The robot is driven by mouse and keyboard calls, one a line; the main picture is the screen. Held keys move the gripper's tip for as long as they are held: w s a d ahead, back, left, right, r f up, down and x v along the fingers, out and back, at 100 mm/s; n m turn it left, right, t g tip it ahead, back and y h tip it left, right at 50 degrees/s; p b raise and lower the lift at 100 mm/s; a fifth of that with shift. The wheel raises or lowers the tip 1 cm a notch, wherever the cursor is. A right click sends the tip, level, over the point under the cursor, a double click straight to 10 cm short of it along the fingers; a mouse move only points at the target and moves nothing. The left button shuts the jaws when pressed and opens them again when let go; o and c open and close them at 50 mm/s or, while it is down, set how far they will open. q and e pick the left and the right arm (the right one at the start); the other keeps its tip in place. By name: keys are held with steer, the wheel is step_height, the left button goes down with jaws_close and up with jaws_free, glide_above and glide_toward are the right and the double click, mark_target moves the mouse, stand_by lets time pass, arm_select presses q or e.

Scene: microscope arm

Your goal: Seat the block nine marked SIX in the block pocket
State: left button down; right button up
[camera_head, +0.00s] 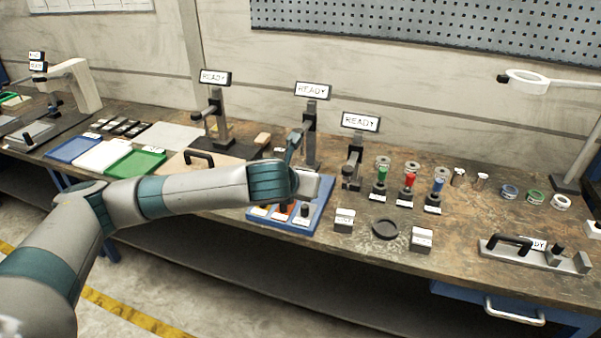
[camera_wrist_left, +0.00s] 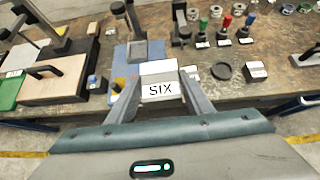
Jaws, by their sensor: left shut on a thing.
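A pale block marked SIX (camera_wrist_left: 160,90) is held between the two fingers of my left gripper (camera_wrist_left: 160,96) in the wrist view. Its label faces the wrist camera. I cannot make out which recess is the block pocket. My right gripper is not in view.
Stands with READY signs (camera_head: 313,90) rise behind the blue tray. Labelled blocks (camera_head: 344,220) and a dark round dish (camera_head: 385,228) lie to its right. Green, red and blue handled tools (camera_head: 409,189) stand farther right. A wooden board with a black handle (camera_head: 205,160) lies left.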

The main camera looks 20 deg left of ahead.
arm_select(q)
steer(key=s+a+f+p, duration=0.3)
steer(key=a+f+p, duration=0.6)
steer(key=f, duration=0.5)
steer(key=shift+a+f+p, duration=0.3)
steer(key=shift+a+p, duration=0.05)
steer(key=shift+a, duration=0.65)
